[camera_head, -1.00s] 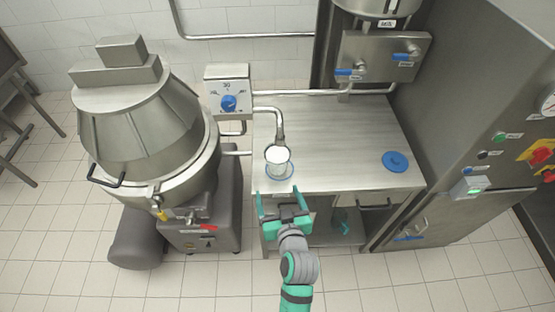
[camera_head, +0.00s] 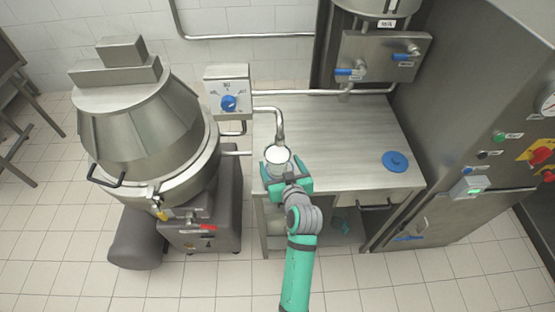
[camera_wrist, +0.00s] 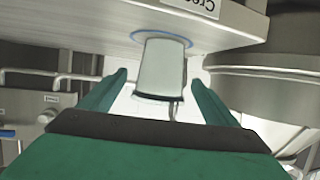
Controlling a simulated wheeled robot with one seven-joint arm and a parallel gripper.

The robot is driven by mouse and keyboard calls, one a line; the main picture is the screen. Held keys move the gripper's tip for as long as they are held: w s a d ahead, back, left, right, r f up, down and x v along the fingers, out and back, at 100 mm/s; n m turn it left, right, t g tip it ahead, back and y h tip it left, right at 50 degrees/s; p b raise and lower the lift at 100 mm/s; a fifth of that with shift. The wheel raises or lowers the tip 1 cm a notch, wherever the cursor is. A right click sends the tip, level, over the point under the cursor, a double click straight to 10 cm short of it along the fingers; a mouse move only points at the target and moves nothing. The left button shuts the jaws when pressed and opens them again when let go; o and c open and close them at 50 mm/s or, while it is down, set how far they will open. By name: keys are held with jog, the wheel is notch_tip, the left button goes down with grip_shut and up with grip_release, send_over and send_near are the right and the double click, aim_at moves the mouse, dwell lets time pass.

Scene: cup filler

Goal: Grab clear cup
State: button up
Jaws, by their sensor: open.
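The clear cup (camera_head: 277,156) stands upright under the spout at the left front part of the steel table, and its inside looks white. In the wrist view the picture is upside down, and the cup (camera_wrist: 161,66) appears between the fingertips on a blue ring. My gripper (camera_head: 283,168) is open at the cup's near side, with a finger to either side of it. In the wrist view my gripper (camera_wrist: 158,78) shows a gap on both sides of the cup. The cup's lower part is hidden by my gripper in the head view.
The curved metal spout (camera_head: 280,128) hangs just above and behind the cup. A dial box (camera_head: 228,92) and a large steel mixer (camera_head: 145,130) stand to the left. A blue disc (camera_head: 395,162) lies on the table's right; the table's (camera_head: 345,140) middle is clear.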

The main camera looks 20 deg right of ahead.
jog(key=shift+x, duration=1.95)
jog(key=shift+c, duration=0.6)
jog(key=c, duration=1.3)
jog(key=shift+o, duration=0.2)
jog(key=shift+r, duration=0.15)
